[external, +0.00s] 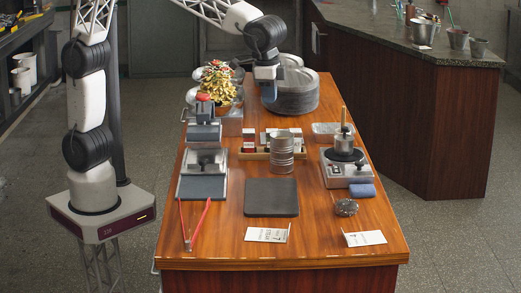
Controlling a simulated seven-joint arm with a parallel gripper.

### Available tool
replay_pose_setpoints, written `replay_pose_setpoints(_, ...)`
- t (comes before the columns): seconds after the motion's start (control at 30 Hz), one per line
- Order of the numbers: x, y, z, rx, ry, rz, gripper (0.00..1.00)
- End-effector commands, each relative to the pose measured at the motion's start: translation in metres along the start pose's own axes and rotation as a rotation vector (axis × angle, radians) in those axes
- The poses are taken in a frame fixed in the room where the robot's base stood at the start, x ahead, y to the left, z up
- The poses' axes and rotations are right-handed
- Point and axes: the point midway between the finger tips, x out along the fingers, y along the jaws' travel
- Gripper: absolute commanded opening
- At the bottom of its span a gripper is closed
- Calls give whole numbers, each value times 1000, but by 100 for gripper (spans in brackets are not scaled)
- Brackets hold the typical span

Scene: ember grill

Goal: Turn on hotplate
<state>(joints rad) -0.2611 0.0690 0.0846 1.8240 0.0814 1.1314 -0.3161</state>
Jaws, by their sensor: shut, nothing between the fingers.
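The hotplate (345,172) stands on the right side of the wooden table. It is a small silver unit with a dark round plate on top. A brass-coloured vessel with an upright rod (344,139) stands on that plate. Whether the hotplate is on, and where its knob is, is too small to tell.
A press-like machine (203,162), red tongs (193,222) and a plant-like pile (217,83) occupy the left side. A metal can (281,152), dark slab (271,198), blue roll (362,190), scouring ball (346,207) and cards (365,238) lie across the middle and front.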

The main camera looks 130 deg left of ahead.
Motion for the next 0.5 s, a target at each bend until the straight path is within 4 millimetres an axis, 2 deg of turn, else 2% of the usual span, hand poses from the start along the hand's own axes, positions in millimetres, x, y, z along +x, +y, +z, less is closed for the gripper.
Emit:
replay_pose_setpoints(0.1, 8, -4, -25, -29, -11, -8, 0)
replay_pose_setpoints(0.5, 38, -23, -104, -128, -42, -36, 0)
